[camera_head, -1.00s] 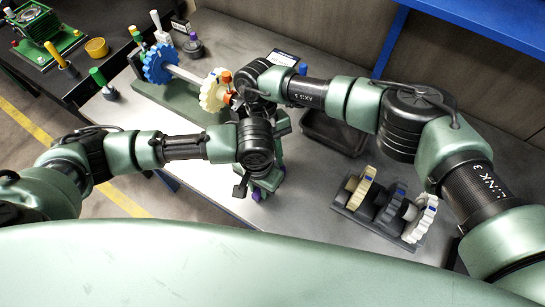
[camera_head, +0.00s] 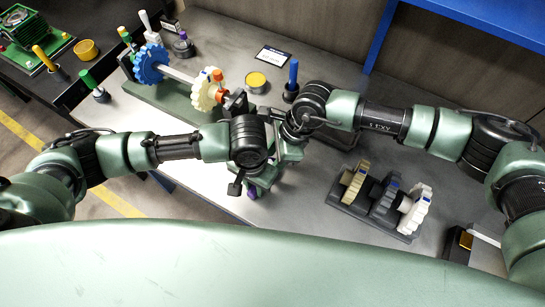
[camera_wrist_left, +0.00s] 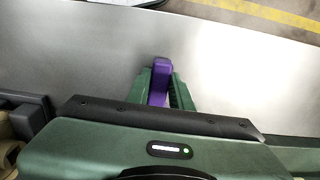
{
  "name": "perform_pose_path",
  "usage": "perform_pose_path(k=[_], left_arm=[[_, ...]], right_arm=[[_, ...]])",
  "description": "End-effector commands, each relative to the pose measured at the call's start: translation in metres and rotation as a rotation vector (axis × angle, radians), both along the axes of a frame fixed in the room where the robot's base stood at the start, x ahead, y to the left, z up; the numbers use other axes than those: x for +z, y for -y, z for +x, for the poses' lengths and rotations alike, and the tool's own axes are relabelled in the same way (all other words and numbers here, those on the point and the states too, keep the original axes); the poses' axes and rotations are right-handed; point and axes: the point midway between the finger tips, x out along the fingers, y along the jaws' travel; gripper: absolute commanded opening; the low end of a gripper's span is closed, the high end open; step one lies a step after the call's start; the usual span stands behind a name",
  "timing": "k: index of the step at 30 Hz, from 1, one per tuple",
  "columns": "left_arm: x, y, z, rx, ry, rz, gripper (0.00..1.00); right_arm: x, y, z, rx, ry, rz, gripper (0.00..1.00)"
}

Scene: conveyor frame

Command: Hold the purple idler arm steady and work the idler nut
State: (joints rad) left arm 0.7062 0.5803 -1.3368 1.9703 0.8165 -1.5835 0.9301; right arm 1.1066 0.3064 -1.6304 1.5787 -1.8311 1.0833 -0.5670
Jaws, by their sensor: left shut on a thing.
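A purple piece, which appears to be the idler arm (camera_wrist_left: 159,75), stands between the green fingers of my left gripper (camera_wrist_left: 160,92) in the left wrist view. My left gripper is shut on it. In the head view, that purple piece (camera_head: 252,192) shows as a small bit below my left gripper (camera_head: 256,183), near the bench's front edge. My right wrist is just right of my left wrist; the right fingers are largely hidden, so their state is unclear. I cannot make out the idler nut. A blue gear (camera_head: 151,63) and a cream gear (camera_head: 205,90) sit on a shaft at the back left.
A gear rack (camera_head: 372,213) with several gears stands at the right. A dark tray (camera_head: 344,133) lies partly under my right arm. A blue-handled tool (camera_head: 293,78), yellow tin (camera_head: 256,82) and label card (camera_head: 273,56) stand behind. The bench's front left is clear.

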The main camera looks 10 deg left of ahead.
Motion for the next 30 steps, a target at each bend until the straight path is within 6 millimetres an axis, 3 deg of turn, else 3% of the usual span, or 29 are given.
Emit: perform_pose_path(k=[13, 24, 30], left_arm=[[0.001, 0.000, 0.001, 0.000, 0.002, -0.001, 0.00], [0.000, 0.000, 0.001, 0.000, 0.002, -0.001, 0.00], [0.000, 0.000, 0.001, 0.000, 0.002, -0.001, 0.00]], right_arm=[[0.009, 0.003, 0.002, 0.001, -0.001, 0.000, 0.47], [0.079, 0.027, 0.009, 0.002, 0.002, -0.001, 0.47], [0.105, 0.037, 0.012, 0.000, -0.001, -0.001, 0.47]])
